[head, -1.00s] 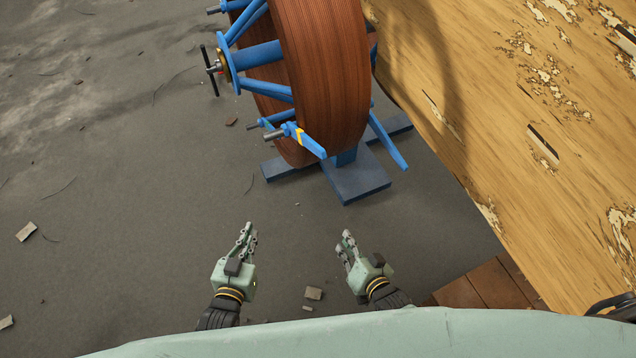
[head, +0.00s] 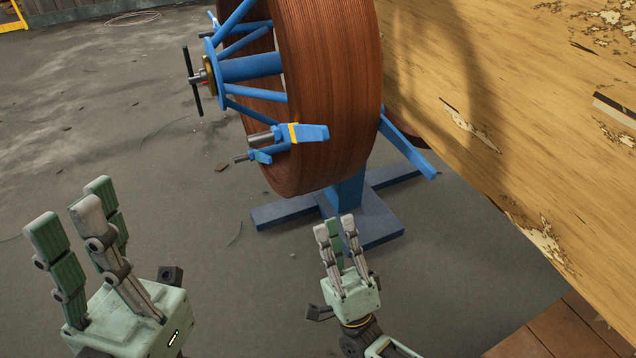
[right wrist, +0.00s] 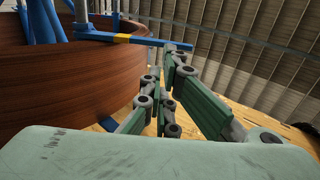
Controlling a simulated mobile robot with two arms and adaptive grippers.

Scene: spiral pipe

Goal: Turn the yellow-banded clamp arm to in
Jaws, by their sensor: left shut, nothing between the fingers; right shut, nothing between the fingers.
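The yellow-banded clamp arm (head: 305,133) is a blue bar with a yellow band near its pivot. It points right across the front face of the copper-brown coil (head: 330,90) in the head view. In the right wrist view the same clamp arm (right wrist: 140,39) shows at the top, with its yellow band left of the fingertips. My right gripper (head: 337,224) is shut and empty, below the coil and apart from the clamp arm in the head view. My left gripper (head: 75,215) is shut and empty, low at the left, close to the head camera.
The blue reel stand (head: 365,220) has its feet on the grey floor. A blue hub with spokes and a black crossbar handle (head: 193,80) sits left of the coil. A large worn wooden surface (head: 500,110) fills the right. Open floor lies to the left.

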